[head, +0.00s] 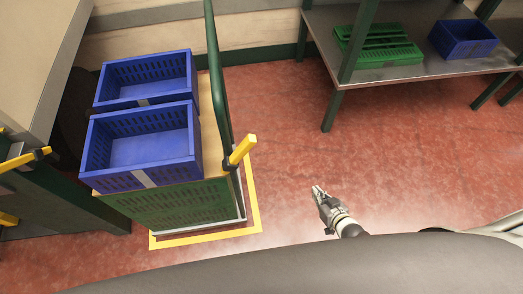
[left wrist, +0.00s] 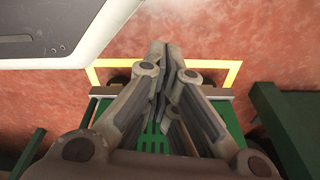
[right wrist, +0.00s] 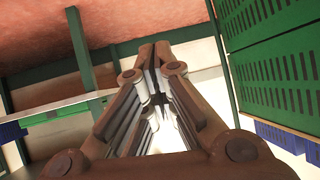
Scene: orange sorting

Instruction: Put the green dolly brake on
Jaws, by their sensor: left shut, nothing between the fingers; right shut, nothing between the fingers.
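The dolly (head: 214,75) stands at the left in the head view, with a green tube handle and a light wooden upper edge. A yellow lever (head: 243,149) sticks up at its near right side, tilted to the upper right. I cannot tell whether it is the brake or how it is set. My right gripper (head: 317,189) is shut and empty, right of the lever and apart from it. The right wrist view shows its closed fingers (right wrist: 155,48) beside green slatted crate walls (right wrist: 275,75). My left gripper (left wrist: 165,50) is shut and empty, over a green slotted surface.
Two blue crates (head: 140,180) (head: 147,56) sit on the dolly, above a green crate (head: 180,208). A yellow floor outline (head: 257,205) runs around it. A grey table (head: 400,70) with green and blue crates stands at the back right. The red floor between is clear.

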